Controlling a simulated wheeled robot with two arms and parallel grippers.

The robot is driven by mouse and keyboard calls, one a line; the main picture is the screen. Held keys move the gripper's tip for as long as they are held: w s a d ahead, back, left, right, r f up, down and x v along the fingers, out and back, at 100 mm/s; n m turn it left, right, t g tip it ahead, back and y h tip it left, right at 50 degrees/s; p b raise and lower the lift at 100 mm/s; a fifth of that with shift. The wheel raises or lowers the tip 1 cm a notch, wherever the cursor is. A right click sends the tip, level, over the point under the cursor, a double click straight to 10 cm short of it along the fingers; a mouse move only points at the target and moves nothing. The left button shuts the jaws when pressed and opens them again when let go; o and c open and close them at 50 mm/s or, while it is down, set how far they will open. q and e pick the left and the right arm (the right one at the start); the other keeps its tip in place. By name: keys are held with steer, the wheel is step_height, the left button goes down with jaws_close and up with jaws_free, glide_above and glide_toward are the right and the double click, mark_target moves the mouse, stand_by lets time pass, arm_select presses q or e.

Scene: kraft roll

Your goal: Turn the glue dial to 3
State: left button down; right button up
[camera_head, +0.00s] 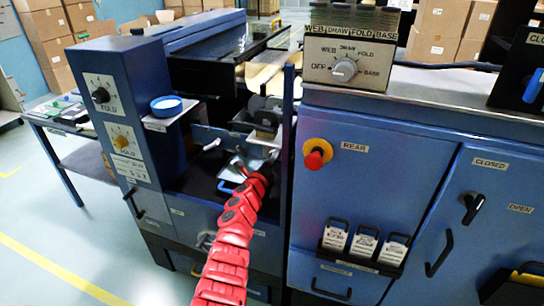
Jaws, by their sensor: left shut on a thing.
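My left arm is red and reaches up from the bottom middle into the machine's open bay. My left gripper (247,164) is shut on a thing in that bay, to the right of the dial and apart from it. What it holds is too small and partly hidden to name. My right gripper is not in view.
A blue round dish (166,105) stands on a small shelf beside the panel. A red stop button (315,158) and a grey selector knob (344,69) are on the right cabinet. A blue upright post (287,130) borders the bay. Open floor lies at the left.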

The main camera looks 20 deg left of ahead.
arm_select(q)
steer(key=shift+r+n+p, duration=0.15)
steer(key=shift+n+p, duration=2.3)
steer(key=shift+n, duration=4.65)
steer(key=shift+c, duration=2.3)
jaws_free()
steer(key=shift+o, duration=0.2)
steer(key=shift+w+d, duration=0.1)
